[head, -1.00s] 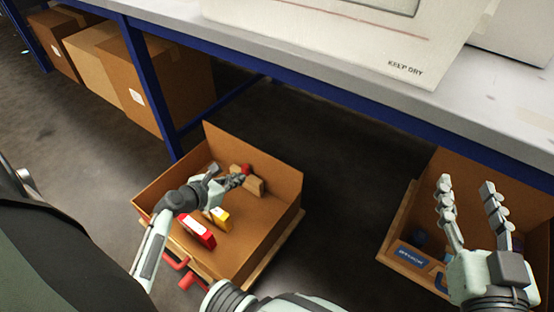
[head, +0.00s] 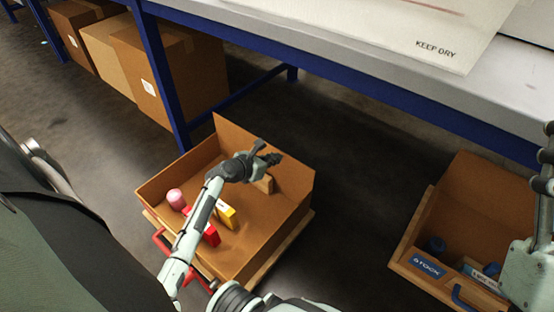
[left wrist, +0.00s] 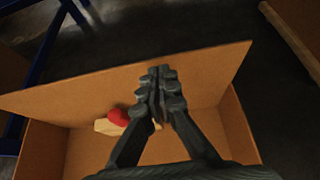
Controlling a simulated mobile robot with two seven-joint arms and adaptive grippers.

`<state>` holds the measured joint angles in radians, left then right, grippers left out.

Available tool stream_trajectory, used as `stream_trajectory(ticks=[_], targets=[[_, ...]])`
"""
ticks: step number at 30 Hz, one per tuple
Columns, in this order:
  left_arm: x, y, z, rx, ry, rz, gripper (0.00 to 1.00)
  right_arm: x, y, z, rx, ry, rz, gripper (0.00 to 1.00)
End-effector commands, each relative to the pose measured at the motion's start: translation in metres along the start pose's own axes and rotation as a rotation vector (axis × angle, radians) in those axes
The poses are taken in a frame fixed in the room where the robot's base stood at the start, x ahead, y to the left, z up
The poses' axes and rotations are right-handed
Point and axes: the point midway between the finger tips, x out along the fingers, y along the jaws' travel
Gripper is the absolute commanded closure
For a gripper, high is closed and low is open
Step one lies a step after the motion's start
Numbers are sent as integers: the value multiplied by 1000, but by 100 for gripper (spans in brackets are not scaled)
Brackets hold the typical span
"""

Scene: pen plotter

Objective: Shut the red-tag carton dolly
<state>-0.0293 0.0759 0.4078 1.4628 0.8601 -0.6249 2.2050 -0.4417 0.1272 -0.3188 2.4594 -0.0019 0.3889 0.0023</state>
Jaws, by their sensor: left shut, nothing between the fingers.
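The red-tag carton dolly is an open brown carton (head: 262,225) on a low wooden base with a red handle (head: 162,243). My right gripper (head: 546,158) is cut off at the right edge.
A second open carton with a blue STOCK tag (head: 428,266) stands at right. A blue-framed table (head: 345,75) lies behind; bare floor separates the cartons.

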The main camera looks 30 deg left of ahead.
Motion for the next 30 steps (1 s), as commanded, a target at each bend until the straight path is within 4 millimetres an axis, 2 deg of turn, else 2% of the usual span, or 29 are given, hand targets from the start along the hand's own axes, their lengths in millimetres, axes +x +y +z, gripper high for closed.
stream_trajectory(ticks=[4,20,26,30], targets=[[9,0,4,1,1,0,100,-1,1,-6,-2,39,1,52],[13,0,8,0,0,0,100,-1,1,-6,-3,42,0,52],[28,0,17,-2,0,0,100,1,1,-4,-3,27,0,52],[47,0,29,-2,-2,1,100,2,1,1,-3,0,-1,52]])
